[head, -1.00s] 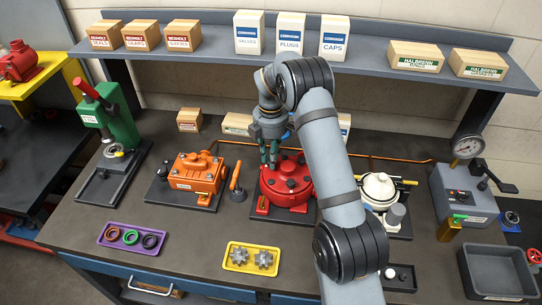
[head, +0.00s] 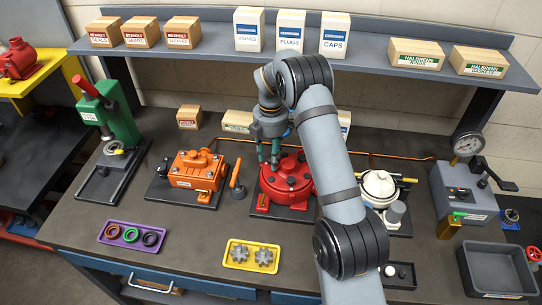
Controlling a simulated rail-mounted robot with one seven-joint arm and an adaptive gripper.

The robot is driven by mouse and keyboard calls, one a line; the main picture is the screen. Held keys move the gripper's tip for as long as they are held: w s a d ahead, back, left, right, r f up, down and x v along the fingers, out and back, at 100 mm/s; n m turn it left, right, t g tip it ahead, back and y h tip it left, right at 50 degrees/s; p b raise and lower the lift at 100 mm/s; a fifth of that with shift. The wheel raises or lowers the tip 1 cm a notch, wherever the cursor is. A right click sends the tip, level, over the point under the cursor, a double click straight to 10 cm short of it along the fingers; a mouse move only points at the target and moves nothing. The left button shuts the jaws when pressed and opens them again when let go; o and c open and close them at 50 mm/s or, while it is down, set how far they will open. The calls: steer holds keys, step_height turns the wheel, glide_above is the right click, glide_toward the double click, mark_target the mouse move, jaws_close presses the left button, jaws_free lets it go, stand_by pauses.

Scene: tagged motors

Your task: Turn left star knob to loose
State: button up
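A red round motor housing (head: 292,182) with several dark knobs on its lid stands on a dark base plate at the middle of the bench. My gripper (head: 269,163) points down at the upper left part of this lid, with its fingertips at or just above it. The fingers cover that part of the lid, so a left star knob cannot be made out clearly. Whether the fingers touch or grasp a knob is too small to tell.
An orange motor (head: 196,171) stands to the left and a cream-topped unit (head: 379,187) to the right, partly behind my arm. A yellow tray (head: 251,256) with gears and a purple tray (head: 133,236) with rings lie in front. A shelf (head: 200,57) with boxes runs behind.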

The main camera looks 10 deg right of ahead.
steer(key=shift+r, duration=0.1)
steer(key=shift+w+r, duration=0.1)
steer(key=shift+r, duration=0.1)
step_height(320, 180, up, 12)
steer(key=shift+f, duration=0.2)
stand_by(0.6)
step_height(320, 180, down, 12)
steer(key=shift+r, duration=0.1)
stand_by(0.4)
